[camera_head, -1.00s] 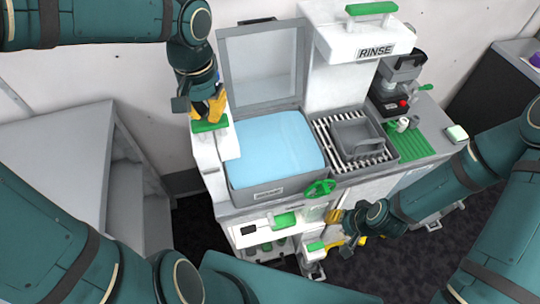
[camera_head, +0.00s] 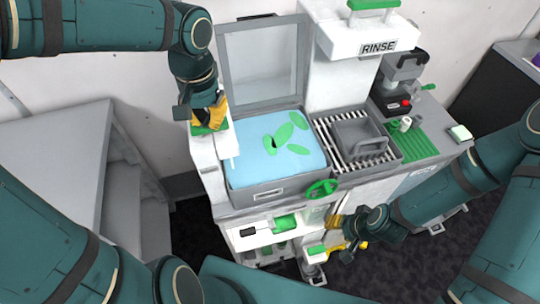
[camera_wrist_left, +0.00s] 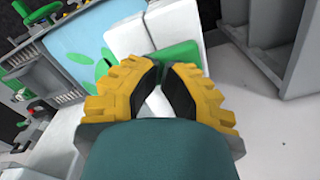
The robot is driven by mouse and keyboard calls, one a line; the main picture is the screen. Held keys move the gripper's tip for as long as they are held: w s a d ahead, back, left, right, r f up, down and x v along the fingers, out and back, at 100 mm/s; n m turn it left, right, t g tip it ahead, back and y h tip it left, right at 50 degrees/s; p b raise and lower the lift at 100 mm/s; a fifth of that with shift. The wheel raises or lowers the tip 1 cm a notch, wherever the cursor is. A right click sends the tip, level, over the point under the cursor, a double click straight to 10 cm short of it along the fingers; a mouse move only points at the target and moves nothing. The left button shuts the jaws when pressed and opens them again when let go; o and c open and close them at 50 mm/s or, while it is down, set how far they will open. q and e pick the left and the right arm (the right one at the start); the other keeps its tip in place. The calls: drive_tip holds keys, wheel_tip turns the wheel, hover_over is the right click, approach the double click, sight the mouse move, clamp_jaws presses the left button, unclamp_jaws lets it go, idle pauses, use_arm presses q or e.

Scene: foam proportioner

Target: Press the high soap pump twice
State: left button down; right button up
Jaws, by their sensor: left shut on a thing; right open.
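The high soap pump (camera_head: 225,128) has a green top on a white body at the left side of the wash station, mostly hidden behind my left gripper (camera_head: 209,122). My left gripper, with yellow fingers, is shut on the green top; in the left wrist view the green (camera_wrist_left: 180,54) shows just beyond the fingertips. Several green patches (camera_head: 284,134) lie on the light blue surface of the basin (camera_head: 248,172). My right gripper (camera_head: 345,233) is open, low in front of the station, near a lower green-topped part (camera_head: 316,250).
A green valve wheel (camera_head: 322,189) sits on the station's front edge. A slatted rack with a grey tray (camera_head: 357,139) and the white RINSE unit (camera_head: 365,45) stand right of the basin. A grey cabinet (camera_head: 60,160) stands at the left.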

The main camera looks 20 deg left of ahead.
use_arm(q)
drive_tip(key=shift+f+b, duration=0.3)
drive_tip(key=shift+f, duration=0.2)
drive_tip(key=shift+r, duration=0.25)
drive_tip(key=shift+r+p, duration=2.4)
drive_tip(key=shift+r, duration=0.35)
drive_tip(key=shift+f, duration=0.25)
